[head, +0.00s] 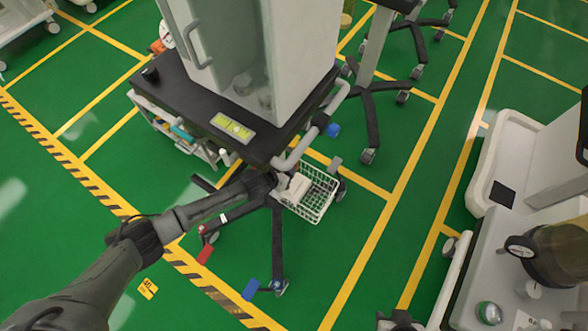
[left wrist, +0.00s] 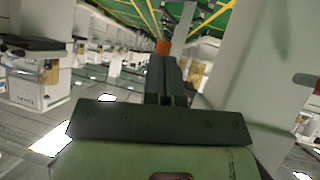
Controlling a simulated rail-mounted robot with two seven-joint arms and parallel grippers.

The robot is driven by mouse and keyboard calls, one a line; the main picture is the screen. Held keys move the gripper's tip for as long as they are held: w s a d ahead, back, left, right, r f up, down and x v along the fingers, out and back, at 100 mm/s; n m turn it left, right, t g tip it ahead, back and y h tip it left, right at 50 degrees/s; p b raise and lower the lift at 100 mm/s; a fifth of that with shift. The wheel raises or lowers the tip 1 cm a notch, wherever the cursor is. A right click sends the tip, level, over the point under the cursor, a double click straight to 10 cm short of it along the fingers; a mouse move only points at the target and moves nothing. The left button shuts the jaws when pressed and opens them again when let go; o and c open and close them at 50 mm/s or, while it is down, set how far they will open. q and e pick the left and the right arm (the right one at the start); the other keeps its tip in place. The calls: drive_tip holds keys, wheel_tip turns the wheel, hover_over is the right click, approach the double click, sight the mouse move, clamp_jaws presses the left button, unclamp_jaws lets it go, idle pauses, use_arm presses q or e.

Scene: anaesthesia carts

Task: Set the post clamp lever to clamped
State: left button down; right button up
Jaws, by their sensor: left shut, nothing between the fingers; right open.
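My left arm reaches in from the lower left in the head view, and its gripper (head: 270,183) is under the front edge of the dark-topped cart (head: 200,100), by the wire basket. The left wrist view shows its dark fingers (left wrist: 166,62) shut and empty. An orange piece (left wrist: 162,47) shows just beyond the fingertips, in front of a grey post; I cannot tell whether they touch. A grey rod with a red tip (left wrist: 307,80) juts in at the right edge. I cannot tell for certain which part is the post clamp lever. My right gripper is not in view.
A white wire basket (head: 318,200) hangs by the cart's right side. A pale handrail (head: 300,150) runs along that edge. Dark base legs (head: 278,245) with red and blue pedals spread below. Another cart (head: 500,260) stands at the right; green floor lies between.

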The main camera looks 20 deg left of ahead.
use_arm(q)
drive_tip(key=shift+w+f, duration=0.15)
drive_tip(key=shift+w, duration=0.05)
idle(0.3)
drive_tip(key=shift+r, duration=0.2)
drive_tip(key=p+v, duration=0.7)
drive_tip(key=v, duration=0.7)
drive_tip(key=shift+w+r, duration=0.15)
drive_tip(key=shift+r, duration=0.4)
